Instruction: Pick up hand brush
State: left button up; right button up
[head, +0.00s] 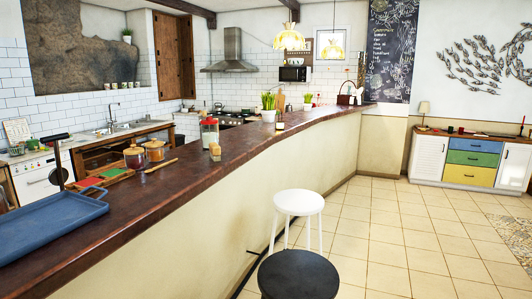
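I cannot pick out a hand brush with certainty. A small tan object (215,152) stands on the dark counter beside a red-lidded glass jar (209,132); it is too small to tell what it is. A thin wooden stick-like item (161,165) lies on the counter nearer to me, also too small to name surely. Neither of my grippers is in view.
The long curved counter (300,128) runs from the lower left to the back. A blue tray (45,228), a wooden tray (117,177) and lidded jars (134,156) stand on it. White (299,202) and black (298,274) stools stand beside it. The tiled floor at right is clear.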

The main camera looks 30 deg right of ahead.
aim_at(214, 149)
jog(key=z, duration=0.75)
jog(key=i+j, duration=0.25)
jog(key=i, duration=0.1)
